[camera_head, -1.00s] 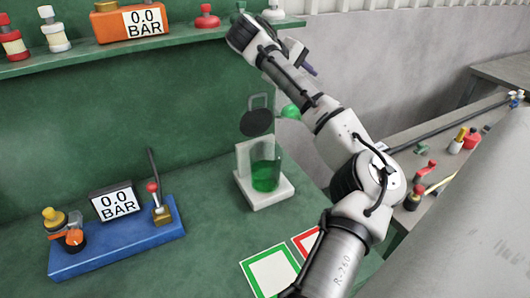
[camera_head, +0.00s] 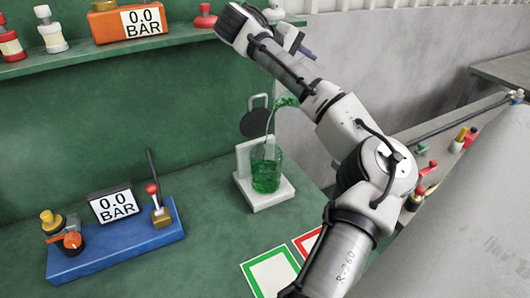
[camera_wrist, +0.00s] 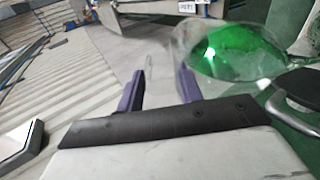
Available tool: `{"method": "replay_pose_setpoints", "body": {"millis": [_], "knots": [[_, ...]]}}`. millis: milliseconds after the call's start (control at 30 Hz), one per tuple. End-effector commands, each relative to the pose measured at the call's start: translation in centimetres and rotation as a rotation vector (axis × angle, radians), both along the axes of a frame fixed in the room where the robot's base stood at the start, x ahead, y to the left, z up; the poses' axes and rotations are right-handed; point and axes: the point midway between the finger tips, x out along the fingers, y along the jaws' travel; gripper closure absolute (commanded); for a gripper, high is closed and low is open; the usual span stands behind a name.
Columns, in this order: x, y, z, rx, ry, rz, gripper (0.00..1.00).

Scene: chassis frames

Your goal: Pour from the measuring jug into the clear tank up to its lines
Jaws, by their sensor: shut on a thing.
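The clear tank (camera_head: 266,171) stands upright on a white base on the green bench, with green liquid in its lower part. The measuring jug (camera_head: 289,101) is tilted above it and up to its right. A thin green stream (camera_head: 269,124) runs from the jug down into the tank. My gripper (camera_head: 306,50) is shut on the jug, whose handle is hard to make out. In the wrist view, the purple fingers (camera_wrist: 160,85) are left of the clear jug (camera_wrist: 235,55) with its green liquid. The tank's lines are too small to read.
A black disc with a grey handle (camera_head: 256,122) is behind the tank. A blue gauge block (camera_head: 120,245) stands left. Green-framed (camera_head: 271,274) and red-framed (camera_head: 307,243) squares lie in front. A shelf (camera_head: 100,53) runs above.

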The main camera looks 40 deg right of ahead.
Motion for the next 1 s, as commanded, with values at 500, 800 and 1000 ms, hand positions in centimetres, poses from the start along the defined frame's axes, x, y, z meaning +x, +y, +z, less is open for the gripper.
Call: {"method": "replay_pose_setpoints", "body": {"millis": [500,800,1000], "knots": [[-0.5,-0.5,0.9,-0.022,0.002,-0.002,1.0],[-0.8,-0.5,1.6,-0.046,0.006,-0.005,1.0],[-0.8,-0.5,1.6,-0.054,0.007,-0.005,1.0]]}}
